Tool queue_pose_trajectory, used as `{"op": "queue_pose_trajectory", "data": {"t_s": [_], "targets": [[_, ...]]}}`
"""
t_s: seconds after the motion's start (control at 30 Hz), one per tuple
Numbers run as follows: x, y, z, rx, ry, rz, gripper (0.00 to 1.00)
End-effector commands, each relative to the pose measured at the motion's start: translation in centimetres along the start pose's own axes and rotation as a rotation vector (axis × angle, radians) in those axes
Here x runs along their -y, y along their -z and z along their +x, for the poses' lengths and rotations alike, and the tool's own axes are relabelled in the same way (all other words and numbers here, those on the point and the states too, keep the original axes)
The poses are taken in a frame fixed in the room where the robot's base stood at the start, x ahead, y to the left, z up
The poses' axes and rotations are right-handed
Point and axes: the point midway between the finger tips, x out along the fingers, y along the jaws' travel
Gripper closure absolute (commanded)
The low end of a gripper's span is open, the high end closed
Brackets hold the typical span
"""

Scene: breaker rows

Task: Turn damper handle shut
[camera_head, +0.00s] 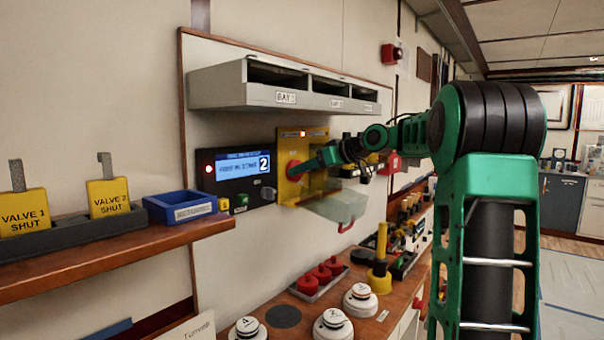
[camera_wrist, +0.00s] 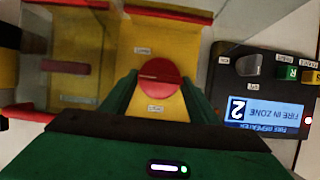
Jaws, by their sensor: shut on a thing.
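The damper handle appears to be the round red knob (camera_head: 292,171) on a yellow panel (camera_head: 317,135) on the wall. In the wrist view the red knob (camera_wrist: 158,82) has a raised bar lying roughly level across the picture. Small labels sit above and below it, too blurred to read. My gripper (camera_head: 304,165) reaches the knob from the right. In the wrist view my gripper (camera_wrist: 159,90) has a finger on each side of the knob and is shut on it. The fingers partly hide the knob's sides.
A clear cover (camera_head: 342,206) with a red grip hangs open below the panel. A display unit (camera_head: 240,175) reading 2 is close on the left. A grey shelf (camera_head: 230,84) juts out above. Below, the bench holds red knobs (camera_head: 322,272) and white round devices (camera_head: 361,299).

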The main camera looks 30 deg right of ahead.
Motion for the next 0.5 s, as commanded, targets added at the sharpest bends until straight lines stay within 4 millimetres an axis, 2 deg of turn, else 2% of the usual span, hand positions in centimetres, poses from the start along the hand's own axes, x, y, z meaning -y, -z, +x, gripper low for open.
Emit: {"op": "queue_pose_trajectory", "data": {"t_s": [0.27,0.3,0.37,0.5], "targets": [[-0.03,0.01,-0.03,0.0,0.001,0.005,0.68],[-0.03,0.01,-0.03,0.0,0.0,0.005,0.4],[-0.04,0.01,-0.03,0.0,0.0,0.005,0.27],[-0.03,0.01,-0.02,0.0,0.0,0.004,0.27]]}}
